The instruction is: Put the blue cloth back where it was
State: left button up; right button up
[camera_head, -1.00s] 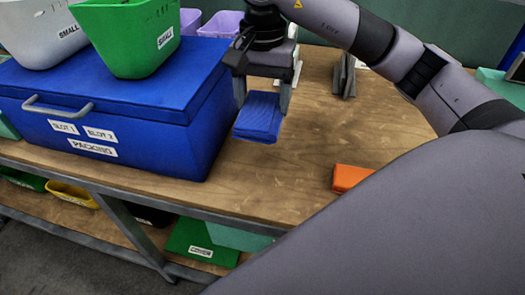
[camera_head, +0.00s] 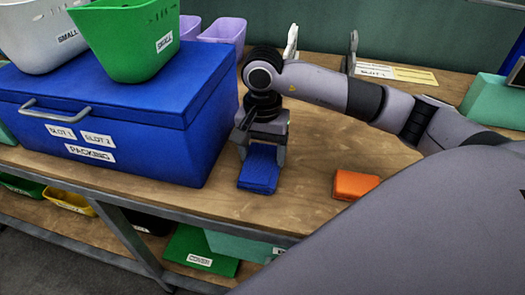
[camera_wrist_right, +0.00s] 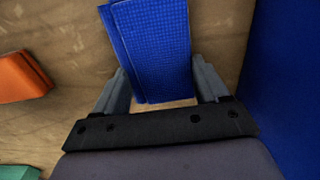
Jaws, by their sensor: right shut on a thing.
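The folded blue cloth (camera_head: 259,170) is at the wooden table's front part, just right of the blue packing box. My right gripper (camera_head: 261,150) comes down over it from above and is shut on it. In the right wrist view the cloth (camera_wrist_right: 152,45) sits between the two grey fingers (camera_wrist_right: 168,88). The cloth is at or very near the tabletop; I cannot tell whether it touches. My left gripper is not in view.
The blue packing box (camera_head: 110,125) stands close at the left, with a green bin (camera_head: 130,45) and a white bin (camera_head: 40,35) on it. A folded orange cloth (camera_head: 355,185) lies to the right. The table's front edge (camera_head: 270,225) is near. Bare wood (camera_head: 310,150) lies between.

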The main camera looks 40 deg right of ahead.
aim_at(263, 157)
jog(key=shift+f, duration=0.15)
jog(key=o, duration=1)
jog(key=shift+r, duration=0.25)
notch_tip(263, 157, up, 12)
jog(key=shift+f+p, duration=0.1)
jog(key=shift+p, duration=0.35)
